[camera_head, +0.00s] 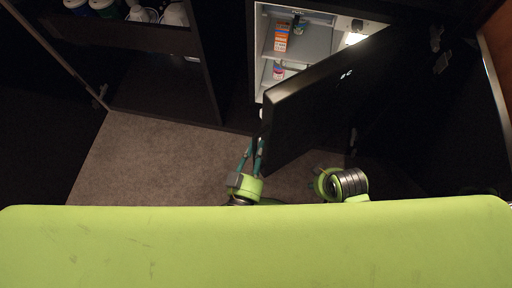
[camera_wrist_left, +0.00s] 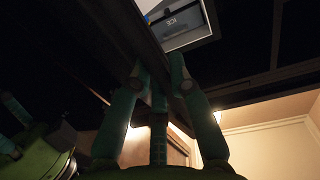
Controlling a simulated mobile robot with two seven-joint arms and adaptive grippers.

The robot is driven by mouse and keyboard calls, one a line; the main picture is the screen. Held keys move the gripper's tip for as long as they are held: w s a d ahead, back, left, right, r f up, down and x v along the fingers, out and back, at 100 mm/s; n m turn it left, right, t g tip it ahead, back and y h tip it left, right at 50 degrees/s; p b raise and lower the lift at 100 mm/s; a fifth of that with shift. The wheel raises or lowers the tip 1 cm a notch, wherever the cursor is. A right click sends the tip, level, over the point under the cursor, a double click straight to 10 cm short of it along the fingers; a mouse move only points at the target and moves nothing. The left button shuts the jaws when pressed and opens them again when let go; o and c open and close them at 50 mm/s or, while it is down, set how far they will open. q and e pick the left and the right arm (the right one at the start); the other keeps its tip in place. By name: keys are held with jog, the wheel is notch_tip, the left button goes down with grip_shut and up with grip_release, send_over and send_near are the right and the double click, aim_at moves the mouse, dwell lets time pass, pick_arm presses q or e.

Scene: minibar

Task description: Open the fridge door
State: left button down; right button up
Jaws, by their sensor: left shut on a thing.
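The fridge (camera_head: 325,38) stands at the top of the head view with its lit white interior showing. Its dark door (camera_head: 315,105) stands open, swung out to the right. My left gripper (camera_head: 259,143) is at the door's free left edge and is shut on it. In the left wrist view the left gripper's teal fingers (camera_wrist_left: 161,75) close at the dark edge of the door (camera_wrist_left: 125,35); the exact contact is hard to see. A green arm part of mine shows below the door; the right gripper's fingers are not clear.
An orange carton (camera_head: 281,38) and a small bottle (camera_head: 278,71) stand inside the fridge. A dark shelf unit (camera_head: 150,38) with several cups is at the upper left. Brown carpet (camera_head: 150,155) is clear left of the left gripper. A dark panel stands at the right.

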pick_arm(q)
jog(key=c, duration=1.1)
grip_release()
jog(key=shift+c, duration=0.2)
jog(key=v, duration=1.2)
